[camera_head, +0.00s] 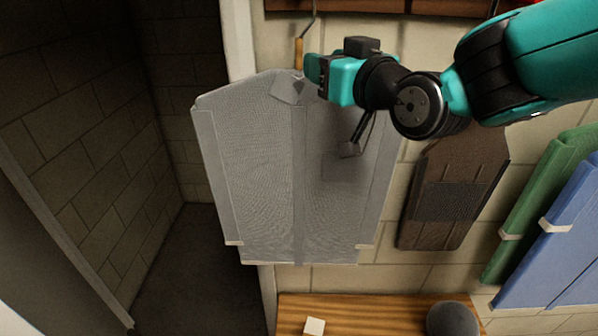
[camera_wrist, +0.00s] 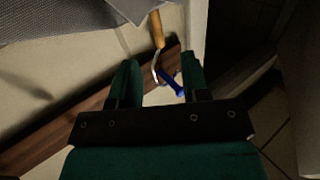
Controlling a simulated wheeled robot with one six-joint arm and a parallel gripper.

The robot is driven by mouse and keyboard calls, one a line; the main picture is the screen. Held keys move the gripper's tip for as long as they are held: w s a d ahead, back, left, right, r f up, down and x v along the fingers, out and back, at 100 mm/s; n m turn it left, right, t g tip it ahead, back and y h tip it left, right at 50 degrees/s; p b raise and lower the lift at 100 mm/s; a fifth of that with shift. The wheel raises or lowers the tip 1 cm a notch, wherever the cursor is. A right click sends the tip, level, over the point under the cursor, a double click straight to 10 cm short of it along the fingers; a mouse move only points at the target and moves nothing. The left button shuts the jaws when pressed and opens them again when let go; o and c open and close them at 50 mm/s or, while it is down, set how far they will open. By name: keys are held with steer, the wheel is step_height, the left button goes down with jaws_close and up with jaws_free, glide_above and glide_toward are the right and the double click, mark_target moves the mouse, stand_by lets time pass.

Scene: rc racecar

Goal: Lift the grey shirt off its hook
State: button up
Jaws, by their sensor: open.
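The grey shirt (camera_head: 255,165) hangs flat against the block wall in the head view, its collar at the top. A thin metal hook with an orange-brown wooden part (camera_head: 299,52) is just above the collar. My gripper (camera_head: 312,70) is at the collar's upper right, partly in front of the shirt. In the wrist view, grey cloth (camera_wrist: 60,18) fills the upper left corner. My open fingers (camera_wrist: 160,82) have no cloth between them there. The wooden part (camera_wrist: 157,28) and a curved metal piece with a blue end show beyond them. Whether the fingers touch the shirt is unclear.
A brown garment (camera_head: 455,190), a green one (camera_head: 540,205) and a blue one (camera_head: 560,240) hang to the right. Below is a wooden surface (camera_head: 365,312) with a white block (camera_head: 314,326) and a dark grey ball (camera_head: 452,320). A dark doorway opens left.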

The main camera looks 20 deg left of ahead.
mark_target(301, 53)
steer(key=p+x, duration=0.1)
steer(key=x, duration=0.1)
steer(key=shift+w+a, duration=0.25)
steer(key=shift+a, duration=0.05)
steer(key=shift+w+a+r+p, duration=0.2)
steer(key=shift+w+a+p, duration=0.2)
steer(key=shift+p, duration=0.5)
steer(key=p+x, duration=0.3)
steer(key=shift+w+a+f+p, duration=0.1)
steer(key=shift+w+a+p, duration=0.15)
steer(key=shift+w+p, duration=0.1)
steer(key=shift+a+f, duration=0.1)
jaws_close()
